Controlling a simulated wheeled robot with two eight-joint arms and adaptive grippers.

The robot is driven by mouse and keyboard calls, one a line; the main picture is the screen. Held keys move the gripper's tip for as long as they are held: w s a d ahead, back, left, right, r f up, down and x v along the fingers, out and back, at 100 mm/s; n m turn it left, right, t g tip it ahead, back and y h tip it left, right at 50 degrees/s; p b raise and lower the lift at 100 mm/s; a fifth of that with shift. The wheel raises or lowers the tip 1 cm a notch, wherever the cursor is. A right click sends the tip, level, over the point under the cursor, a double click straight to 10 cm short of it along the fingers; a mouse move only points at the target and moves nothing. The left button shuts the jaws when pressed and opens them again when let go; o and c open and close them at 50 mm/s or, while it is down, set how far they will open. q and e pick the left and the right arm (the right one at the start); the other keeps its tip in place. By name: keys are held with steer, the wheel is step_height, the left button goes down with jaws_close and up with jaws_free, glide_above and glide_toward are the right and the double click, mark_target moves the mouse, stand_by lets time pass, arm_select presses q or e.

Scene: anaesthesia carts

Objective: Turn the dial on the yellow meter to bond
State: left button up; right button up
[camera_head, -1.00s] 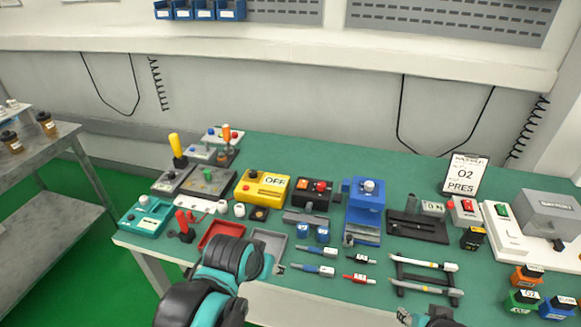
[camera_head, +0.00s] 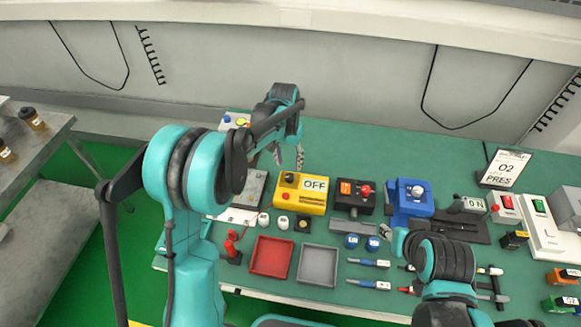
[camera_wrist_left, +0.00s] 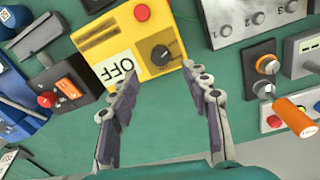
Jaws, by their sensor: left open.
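The yellow meter (camera_head: 313,207) stands on the green table, with a black dial (camera_head: 291,178), a red button and a white OFF label (camera_head: 314,184). The left wrist view shows the meter (camera_wrist_left: 100,45), its dial (camera_wrist_left: 161,55) with a pale mark, and the OFF label (camera_wrist_left: 120,70). My left gripper (camera_head: 287,157) points down just behind the meter's left part in the head view. In the left wrist view its spread fingers (camera_wrist_left: 163,85) are open and empty, with the dial ahead between their tips and apart from them.
A black box with a red knob (camera_head: 366,190) and a blue device (camera_head: 410,208) stand right of the meter. Red (camera_head: 271,257) and grey (camera_head: 318,265) trays lie in front. An orange-handled lever (camera_wrist_left: 292,115) stands near the left gripper in the wrist view.

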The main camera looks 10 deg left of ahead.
mark_target(289, 176)
arm_select(q)
step_height(289, 176, down, 7)
steer(key=shift+r+b, duration=0.1)
steer(key=shift+b, duration=0.7)
jaws_close()
